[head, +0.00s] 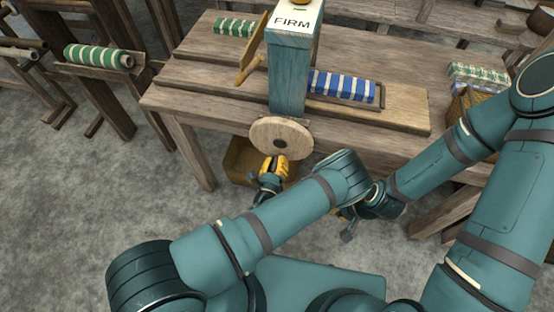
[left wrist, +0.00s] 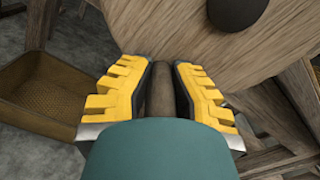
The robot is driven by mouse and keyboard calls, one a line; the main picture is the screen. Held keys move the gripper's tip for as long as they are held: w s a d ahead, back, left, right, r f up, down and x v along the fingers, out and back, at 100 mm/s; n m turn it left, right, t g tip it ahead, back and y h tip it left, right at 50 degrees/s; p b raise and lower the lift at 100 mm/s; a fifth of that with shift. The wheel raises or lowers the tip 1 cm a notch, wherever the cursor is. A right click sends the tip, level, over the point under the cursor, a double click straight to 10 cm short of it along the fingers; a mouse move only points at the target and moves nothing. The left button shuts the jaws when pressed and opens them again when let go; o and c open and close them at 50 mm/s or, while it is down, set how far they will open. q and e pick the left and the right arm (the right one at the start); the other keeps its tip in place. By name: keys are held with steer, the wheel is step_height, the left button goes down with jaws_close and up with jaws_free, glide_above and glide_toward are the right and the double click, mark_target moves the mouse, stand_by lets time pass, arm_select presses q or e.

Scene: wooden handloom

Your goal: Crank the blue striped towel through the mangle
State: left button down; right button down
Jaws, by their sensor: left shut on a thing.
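The blue striped towel (head: 343,87) lies on the bench, on a wooden tray just right of the teal mangle post (head: 288,75). The post carries a FIRM sign and hides what is between the rollers. A round wooden crank wheel (head: 262,131) with a dark hub is on the post's near side; it fills the top of the left wrist view (left wrist: 200,35). My left gripper (head: 274,162) is at the wheel's lower edge. Its yellow fingers are shut on the dark crank handle (left wrist: 160,90). My right gripper (head: 348,222) hangs apart from the wheel, partly hidden by my left arm.
A green striped towel (head: 235,26) lies at the bench's back left, another (head: 98,58) on a left stand. A wicker basket (head: 465,112) with a green checked cloth is at the right. A bin (head: 240,160) sits under the bench.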

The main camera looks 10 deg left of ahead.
mark_target(278, 139)
arm_select(q)
steer(key=c, duration=0.8)
jaws_free()
steer(key=shift+r, duration=0.1)
step_height(278, 139, up, 10)
